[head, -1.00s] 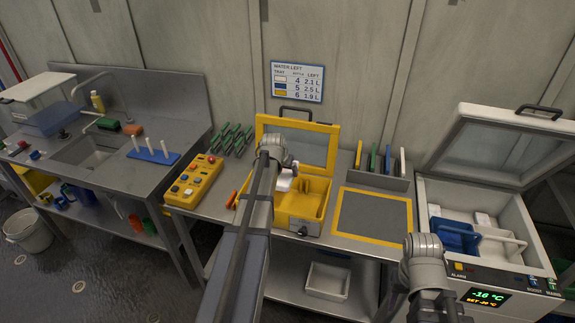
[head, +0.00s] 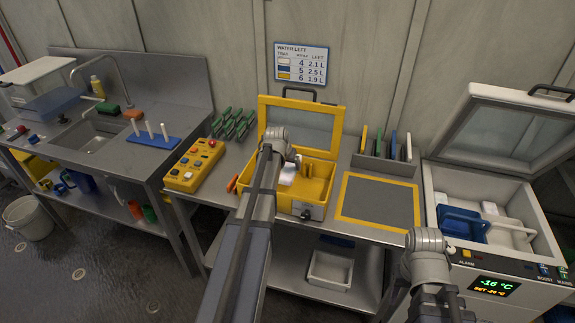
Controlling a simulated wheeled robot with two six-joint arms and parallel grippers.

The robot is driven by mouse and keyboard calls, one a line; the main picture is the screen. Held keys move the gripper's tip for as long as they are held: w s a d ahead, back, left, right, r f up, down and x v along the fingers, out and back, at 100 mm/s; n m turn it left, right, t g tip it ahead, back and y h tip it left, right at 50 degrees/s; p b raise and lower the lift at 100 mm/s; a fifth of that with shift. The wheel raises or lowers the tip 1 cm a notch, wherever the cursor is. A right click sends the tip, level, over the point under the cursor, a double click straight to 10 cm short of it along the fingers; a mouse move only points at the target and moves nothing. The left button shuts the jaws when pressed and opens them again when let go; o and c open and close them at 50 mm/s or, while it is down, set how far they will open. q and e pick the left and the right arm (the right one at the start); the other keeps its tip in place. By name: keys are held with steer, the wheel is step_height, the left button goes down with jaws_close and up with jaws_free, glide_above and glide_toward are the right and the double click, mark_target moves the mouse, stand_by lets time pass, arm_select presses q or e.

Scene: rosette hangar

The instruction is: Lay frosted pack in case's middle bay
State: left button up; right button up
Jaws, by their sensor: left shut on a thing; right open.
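The yellow case (head: 324,207) stands on the middle bench with its lid (head: 331,105) open against the back. Yellow dividers split its inside, partly hidden by my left arm. My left gripper (head: 292,164) is shut on the white frosted pack (head: 287,176). The pack is over the left part of the case's opening; I cannot tell whether it touches the case.
A yellow-framed grey mat (head: 378,203) lies bare right of the case. An open freezer (head: 545,243) with a blue tray (head: 463,227) and white packs stands further right. A yellow button box (head: 195,165) and green-handled items (head: 232,124) are left. A sign (head: 301,63) hangs above.

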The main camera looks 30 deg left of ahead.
mark_target(283, 176)
arm_select(q)
steer(key=shift+f+b, duration=4.45)
steer(key=shift+f, duration=0.35)
steer(key=o, duration=1.5)
steer(key=p+v, duration=0.7)
steer(key=v, duration=0.1)
